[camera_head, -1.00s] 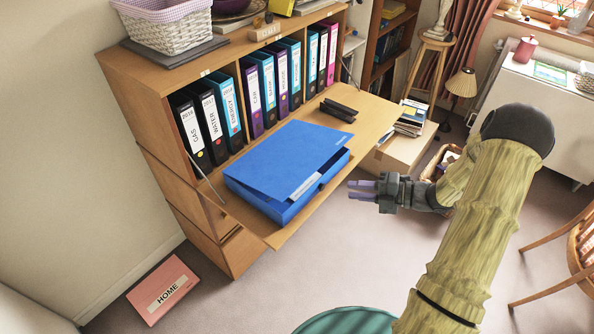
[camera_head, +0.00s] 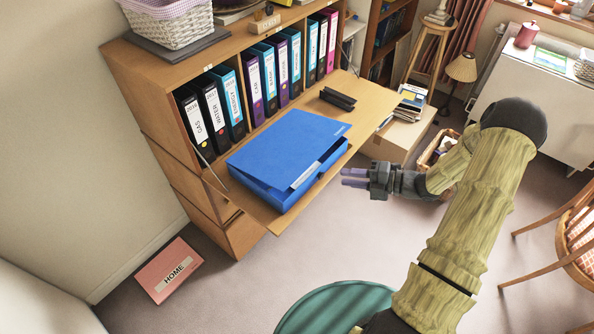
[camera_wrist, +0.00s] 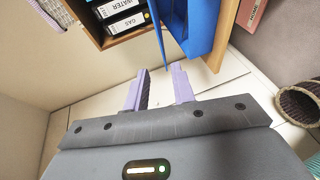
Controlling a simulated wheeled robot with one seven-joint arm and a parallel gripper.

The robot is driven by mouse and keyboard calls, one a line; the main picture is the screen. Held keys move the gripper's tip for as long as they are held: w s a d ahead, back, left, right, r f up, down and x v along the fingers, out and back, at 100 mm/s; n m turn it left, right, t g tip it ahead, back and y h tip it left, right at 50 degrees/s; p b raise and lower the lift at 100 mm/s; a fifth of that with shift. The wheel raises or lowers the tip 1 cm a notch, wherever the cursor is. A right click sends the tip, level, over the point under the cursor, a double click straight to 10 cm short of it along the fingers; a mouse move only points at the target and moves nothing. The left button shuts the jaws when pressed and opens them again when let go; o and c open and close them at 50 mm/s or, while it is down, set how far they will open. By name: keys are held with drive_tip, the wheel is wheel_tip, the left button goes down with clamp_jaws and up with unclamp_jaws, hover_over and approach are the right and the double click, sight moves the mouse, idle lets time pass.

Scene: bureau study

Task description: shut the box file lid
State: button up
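The blue box file (camera_head: 328,168) lies on the fold-down wooden flap of the bureau. Its blue lid (camera_head: 288,148) is ajar, tilted up with a dark gap along the side facing my gripper. My gripper (camera_head: 345,178) is to the right of the box file, apart from it, with its two purple fingers spread and nothing between them. In the wrist view the open fingers (camera_wrist: 160,69) point towards the box file (camera_wrist: 204,28); the lid's edge (camera_wrist: 158,32) shows as a thin blue strip beyond the gap between them.
A black object (camera_head: 338,98) lies behind the box file on the flap (camera_head: 372,98). Upright binders (camera_head: 253,84) stand in the shelf behind. A pink HOME file (camera_head: 169,270) lies on the floor. A green round seat (camera_head: 335,306) is in front. Floor between seat and bureau is clear.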

sight(297, 171)
drive_tip(key=p+x, duration=0.4)
drive_tip(key=x, duration=1.2)
drive_tip(key=shift+a+f, duration=0.1)
drive_tip(key=shift+a, duration=0.2)
clamp_jaws()
idle(0.7)
